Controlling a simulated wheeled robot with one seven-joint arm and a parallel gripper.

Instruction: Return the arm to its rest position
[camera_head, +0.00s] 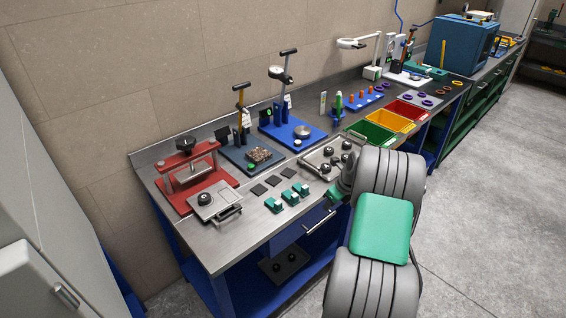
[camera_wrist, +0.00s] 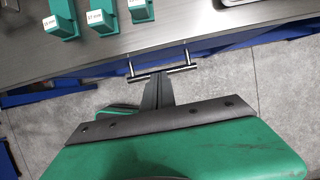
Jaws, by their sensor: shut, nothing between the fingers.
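My arm shows in the head view as grey ribbed sleeves with a green link (camera_head: 382,228), standing in front of the bench and reaching toward its front edge. My gripper (camera_wrist: 159,82) shows in the wrist view with its narrow dark fingers together and nothing between them. The fingers point at the bench front. Their tips appear close to a metal drawer handle (camera_wrist: 175,70), and I cannot tell whether they touch it. In the head view the fingers are hidden or too small to make out.
The steel bench (camera_head: 232,232) holds a red press (camera_head: 187,170), three green blocks (camera_head: 288,198), a blue-based press (camera_head: 290,132), a metal mould plate (camera_head: 330,158) and coloured bins (camera_head: 392,119). The drawer handle (camera_head: 320,222) sticks out of the bench front. Floor (camera_head: 480,190) to the right is clear.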

